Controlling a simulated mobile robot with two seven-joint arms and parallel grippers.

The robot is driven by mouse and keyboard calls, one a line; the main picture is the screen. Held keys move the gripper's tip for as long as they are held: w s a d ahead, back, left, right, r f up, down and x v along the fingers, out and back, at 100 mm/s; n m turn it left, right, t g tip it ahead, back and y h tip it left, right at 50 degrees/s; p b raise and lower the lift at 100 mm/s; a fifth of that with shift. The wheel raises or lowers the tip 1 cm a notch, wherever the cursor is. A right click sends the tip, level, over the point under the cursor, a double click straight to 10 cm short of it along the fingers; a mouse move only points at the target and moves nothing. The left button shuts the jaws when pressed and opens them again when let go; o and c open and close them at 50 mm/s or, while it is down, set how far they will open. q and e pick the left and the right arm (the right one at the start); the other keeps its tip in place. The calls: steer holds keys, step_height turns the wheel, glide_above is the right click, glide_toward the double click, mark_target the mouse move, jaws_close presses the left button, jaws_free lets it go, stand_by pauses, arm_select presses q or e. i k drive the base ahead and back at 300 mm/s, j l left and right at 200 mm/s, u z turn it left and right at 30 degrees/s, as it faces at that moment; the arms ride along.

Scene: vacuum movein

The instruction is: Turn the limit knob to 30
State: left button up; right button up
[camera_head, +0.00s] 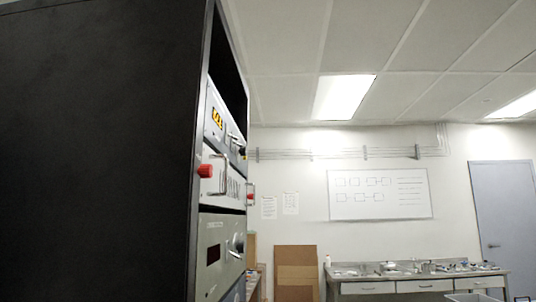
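A tall black rack cabinet (95,150) fills the left side of the head view. Its front panels are seen at a steep angle on the cabinet's right side. The upper panel (214,128) has a lit amber display (217,118) and dark knobs at its far side. The middle panel (213,188) has a red knob or button (205,171) and a handle. The lower panel (209,270) has a dark display (213,254) and a round knob (238,243). I cannot read any labels, so I cannot tell which knob is the limit knob. Neither gripper is in view.
A steel workbench (415,273) with drawers and small items stands at the back right. A brown cardboard panel (296,266) leans near the back wall. A whiteboard (380,194) hangs above, and a grey door (503,225) is at the right.

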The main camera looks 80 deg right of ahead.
mark_target(243, 152)
steer(key=z, duration=2.15)
